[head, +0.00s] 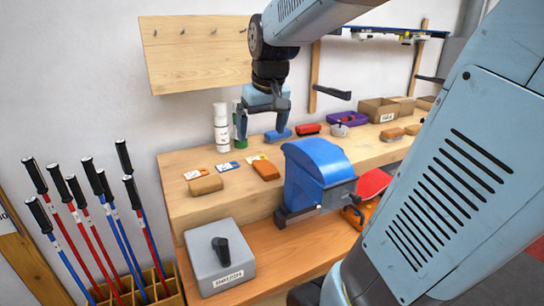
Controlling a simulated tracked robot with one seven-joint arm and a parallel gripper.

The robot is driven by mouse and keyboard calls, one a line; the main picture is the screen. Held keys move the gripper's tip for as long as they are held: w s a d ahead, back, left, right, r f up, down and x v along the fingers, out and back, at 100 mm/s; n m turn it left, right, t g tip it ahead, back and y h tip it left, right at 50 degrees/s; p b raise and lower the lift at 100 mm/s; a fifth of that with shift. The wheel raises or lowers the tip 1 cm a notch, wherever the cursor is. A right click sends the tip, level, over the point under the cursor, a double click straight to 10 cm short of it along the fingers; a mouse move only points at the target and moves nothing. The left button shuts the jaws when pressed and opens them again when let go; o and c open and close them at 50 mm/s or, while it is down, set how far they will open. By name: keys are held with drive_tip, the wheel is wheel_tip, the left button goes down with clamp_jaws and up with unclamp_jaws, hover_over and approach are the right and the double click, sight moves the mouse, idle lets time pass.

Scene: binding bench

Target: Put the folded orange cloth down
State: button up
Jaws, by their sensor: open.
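My gripper (263,130) is open, pointing down above the back of the upper bench, with nothing seen between its fingers. A small orange-brown block-like item (266,170) lies on the bench in front of and below it, apart from the fingers. Another orange item (361,213) is low on the right, beside the blue machine and partly hidden. I cannot tell which of these, if either, is the folded orange cloth. A blue item (278,135) lies near the right fingertip; I cannot tell if they touch.
A blue machine (316,172) stands at the bench's front edge. A tan block (206,185), small cards and white bottle (221,127) are at left. A grey box (220,262) sits on the lower shelf. Poles stand far left. Bare wood (222,208) shows front left.

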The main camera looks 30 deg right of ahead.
drive_tip(key=s+a+f+t, duration=0.1)
drive_tip(key=s+a, duration=0.3)
drive_tip(key=s, duration=0.9)
drive_tip(key=shift+t, duration=0.6)
drive_tip(key=shift+o, duration=0.3)
drive_tip(key=shift+w, duration=0.1)
drive_tip(key=m+g, duration=0.1)
drive_tip(key=m, duration=3.5)
hover_over(266, 166)
drive_tip(key=s, duration=0.6)
wheel_tip(266, 166, down, 10)
drive_tip(key=x, duration=1.2)
drive_tip(key=shift+w+f, duration=0.3)
drive_tip(key=shift+f, duration=0.05)
